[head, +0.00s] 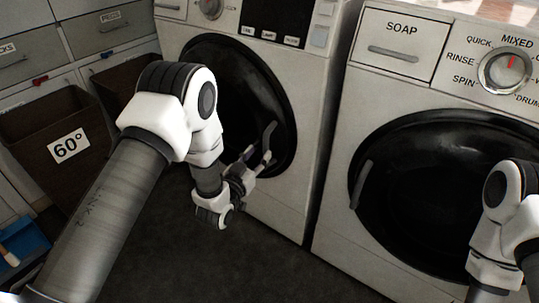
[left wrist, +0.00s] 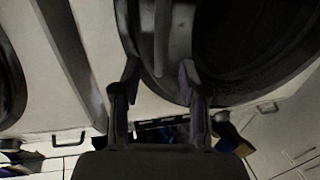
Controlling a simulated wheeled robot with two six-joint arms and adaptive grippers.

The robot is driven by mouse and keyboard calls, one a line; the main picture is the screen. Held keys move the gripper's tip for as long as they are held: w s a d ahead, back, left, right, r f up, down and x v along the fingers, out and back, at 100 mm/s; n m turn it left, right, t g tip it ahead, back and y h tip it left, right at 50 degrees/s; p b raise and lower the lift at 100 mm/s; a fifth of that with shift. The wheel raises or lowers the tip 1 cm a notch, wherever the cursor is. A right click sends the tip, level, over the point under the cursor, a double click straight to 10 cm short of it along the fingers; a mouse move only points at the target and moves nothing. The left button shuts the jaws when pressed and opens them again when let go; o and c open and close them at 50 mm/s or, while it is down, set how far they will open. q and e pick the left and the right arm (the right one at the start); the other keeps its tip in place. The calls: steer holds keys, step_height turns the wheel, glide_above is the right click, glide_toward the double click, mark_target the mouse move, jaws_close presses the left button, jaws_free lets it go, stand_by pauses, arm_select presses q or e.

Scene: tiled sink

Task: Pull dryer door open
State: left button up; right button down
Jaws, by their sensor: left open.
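The dryer (head: 311,110) is the white machine on the left in the head view, with a round black door (head: 250,85) that looks shut. Its curved grey handle (head: 268,138) is on the right side of the door. My left gripper (head: 257,164) is at the handle's lower end. In the left wrist view, the two fingers of my left gripper (left wrist: 160,78) are apart, with the handle (left wrist: 161,35) running between them. I cannot tell whether they touch it. My right arm shows at the right edge of the head view, but its gripper is out of frame.
A washing machine (head: 335,214) with a SOAP drawer (head: 396,45) and round dark door stands on the right. A brown bin (head: 45,125) labelled 60° and grey drawers (head: 105,27) are on the left. The dark floor (head: 270,265) in front of the dryer is clear.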

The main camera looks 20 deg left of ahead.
mark_target(264, 146)
arm_select(q)
steer(key=w, duration=0.2)
steer(key=w+b, duration=0.1)
steer(key=w, duration=0.3)
steer(key=shift+w+d+f, duration=0.1)
steer(key=shift+d, duration=0.3)
jaws_close()
